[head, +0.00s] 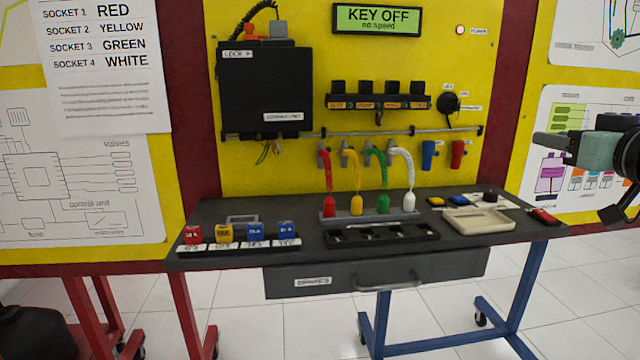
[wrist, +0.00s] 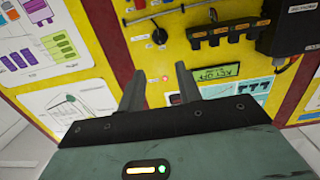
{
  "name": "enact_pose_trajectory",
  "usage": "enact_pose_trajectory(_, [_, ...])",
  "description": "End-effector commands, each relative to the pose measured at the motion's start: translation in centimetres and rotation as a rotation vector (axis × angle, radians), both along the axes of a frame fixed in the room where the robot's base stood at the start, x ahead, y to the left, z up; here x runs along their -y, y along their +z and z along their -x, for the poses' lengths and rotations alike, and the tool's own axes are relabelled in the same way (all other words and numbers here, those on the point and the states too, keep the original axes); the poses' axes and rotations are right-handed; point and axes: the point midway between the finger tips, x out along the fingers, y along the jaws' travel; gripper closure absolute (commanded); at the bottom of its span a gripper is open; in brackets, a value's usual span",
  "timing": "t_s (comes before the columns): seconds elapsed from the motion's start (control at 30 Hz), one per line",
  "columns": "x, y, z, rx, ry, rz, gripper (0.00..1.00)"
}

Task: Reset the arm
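My arm enters at the right edge of the head view, with teal and black parts (head: 590,150) in front of the right-hand wall poster. It is raised above the floor, to the right of the bench and apart from it. In the wrist view my gripper (wrist: 157,72) has its two dark fingers spread, with a clear gap and nothing between them. The wrist picture is turned over, and the yellow trainer panel (wrist: 150,60) shows beyond the fingers.
A dark bench (head: 460,245) with a closed drawer (head: 340,280) stands ahead. It carries colored blocks, a rack (head: 328,217) with red, yellow, green and white connectors, and a beige tray (head: 478,222). A black box (head: 265,90) and a "KEY OFF" display (head: 377,19) are on the panel.

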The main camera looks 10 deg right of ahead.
Motion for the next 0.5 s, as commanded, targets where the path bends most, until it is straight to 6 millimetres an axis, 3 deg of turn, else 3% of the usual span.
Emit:
enact_pose_trajectory(0.27, [-3.6, -3.5, -1.5, -0.145, 0.006, 0.008, 0.65])
enact_pose_trajectory(0.37, [-5.7, -5.5, -1.8, -0.232, 0.015, 0.018, 0.65])
enact_pose_trajectory(0.5, [-9.9, -9.3, -1.4, -0.399, 0.052, 0.045, 0.65])
